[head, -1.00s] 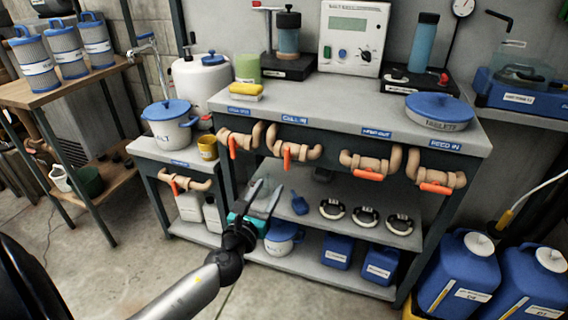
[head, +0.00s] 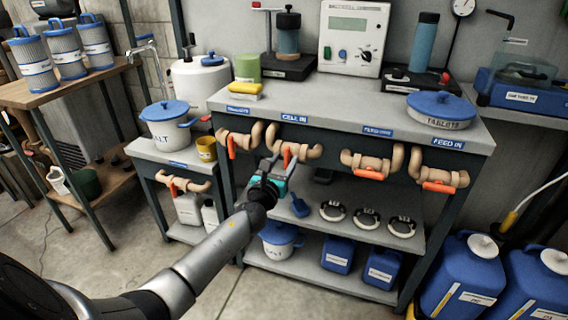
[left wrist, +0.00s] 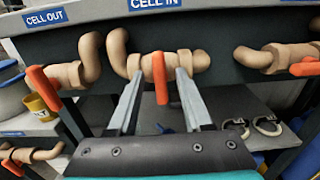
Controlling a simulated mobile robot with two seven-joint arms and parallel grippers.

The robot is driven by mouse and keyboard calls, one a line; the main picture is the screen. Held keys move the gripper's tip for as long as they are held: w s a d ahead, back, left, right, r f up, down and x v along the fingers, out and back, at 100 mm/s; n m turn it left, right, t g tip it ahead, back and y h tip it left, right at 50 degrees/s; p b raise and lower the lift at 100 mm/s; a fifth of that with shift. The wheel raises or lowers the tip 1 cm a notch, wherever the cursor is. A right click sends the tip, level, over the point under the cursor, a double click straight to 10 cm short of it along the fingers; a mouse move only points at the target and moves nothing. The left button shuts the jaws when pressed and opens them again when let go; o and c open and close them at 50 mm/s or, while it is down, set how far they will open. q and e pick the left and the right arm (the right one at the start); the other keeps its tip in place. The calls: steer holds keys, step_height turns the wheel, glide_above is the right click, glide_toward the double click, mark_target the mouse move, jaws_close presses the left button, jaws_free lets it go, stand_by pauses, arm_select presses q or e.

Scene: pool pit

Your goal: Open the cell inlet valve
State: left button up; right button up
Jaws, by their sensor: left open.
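The cell inlet valve (head: 302,151) is a tan pipe valve under the "CELL IN" label on the bench front. It also shows in the left wrist view (left wrist: 203,62). Its orange handle (left wrist: 160,78) hangs straight down, across the horizontal pipe. My left gripper (head: 281,163) is open in front of this valve. In the left wrist view its two fingers (left wrist: 158,88) stand on either side of the handle, with gaps between. I cannot tell whether the fingertips touch the valve body. My right gripper is not in view.
The "CELL OUT" valve (head: 231,147) is just left, its handle also down. Two valves (head: 369,173) (head: 437,187) to the right have handles lying along their pipes. The bench top (head: 340,100) overhangs the valves. A lower shelf (head: 345,195) holds several ring-shaped parts.

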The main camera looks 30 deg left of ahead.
arm_select(q)
steer(key=shift+c, duration=0.3)
jaws_close()
stand_by(0.4)
